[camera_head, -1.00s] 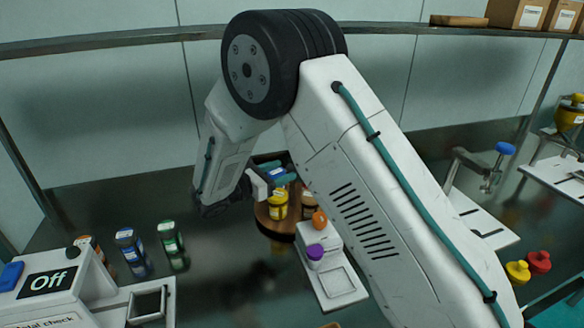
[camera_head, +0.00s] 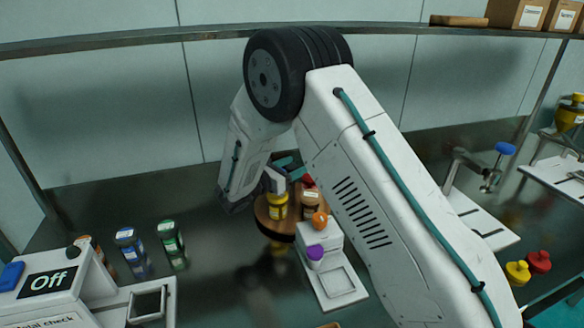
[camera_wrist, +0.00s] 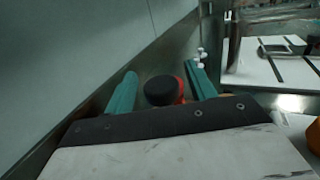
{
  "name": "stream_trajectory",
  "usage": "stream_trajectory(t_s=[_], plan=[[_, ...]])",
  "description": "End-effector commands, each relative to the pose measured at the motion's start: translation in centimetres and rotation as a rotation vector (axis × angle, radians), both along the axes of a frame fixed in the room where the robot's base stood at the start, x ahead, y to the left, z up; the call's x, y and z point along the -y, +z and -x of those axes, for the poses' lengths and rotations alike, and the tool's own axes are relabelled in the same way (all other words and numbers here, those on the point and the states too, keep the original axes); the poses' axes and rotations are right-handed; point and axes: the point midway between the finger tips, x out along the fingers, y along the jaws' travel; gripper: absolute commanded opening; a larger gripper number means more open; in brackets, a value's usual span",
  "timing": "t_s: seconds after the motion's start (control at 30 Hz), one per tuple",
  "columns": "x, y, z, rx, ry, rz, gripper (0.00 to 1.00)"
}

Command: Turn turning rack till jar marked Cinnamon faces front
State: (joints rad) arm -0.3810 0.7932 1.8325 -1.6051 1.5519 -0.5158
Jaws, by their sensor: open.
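The turning rack (camera_head: 264,222) is a round brown wooden disc behind the white dispenser, partly hidden by my arm. A yellow jar (camera_head: 278,208) stands at its front and a brown jar (camera_head: 311,207) to the right of that. A red jar (camera_head: 308,181) shows behind them. Their labels are too small to read, so I cannot tell which is Cinnamon. My gripper (camera_head: 288,166) is over the rack's back part. In the wrist view its teal fingers (camera_wrist: 160,86) are apart, with a black-lidded red jar (camera_wrist: 163,91) between them; contact cannot be told.
Close in front of the rack is a white stand (camera_head: 320,238) with orange and purple knobs. Blue and green jars (camera_head: 171,243) stand at left near a box reading Off (camera_head: 50,284). A white plate with a blue-handled clamp (camera_head: 503,150) is at right.

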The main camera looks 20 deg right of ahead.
Motion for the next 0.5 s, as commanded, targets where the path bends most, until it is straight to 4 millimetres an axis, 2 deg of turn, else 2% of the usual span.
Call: stream_trajectory(t_s=[0.07, 0.2, 0.27, 0.4, 0.5], plan=[[-0.02, 0.00, 0.01, 0.000, 0.000, 0.000, 0.55], [-0.05, 0.00, 0.01, 0.000, 0.000, 0.000, 0.16], [-0.06, 0.00, 0.02, 0.000, 0.000, 0.000, 0.00], [-0.09, 0.00, -0.04, 0.002, -0.018, -0.001, 0.00], [-0.12, -0.09, -0.11, 0.003, -0.097, -0.001, 0.00]])
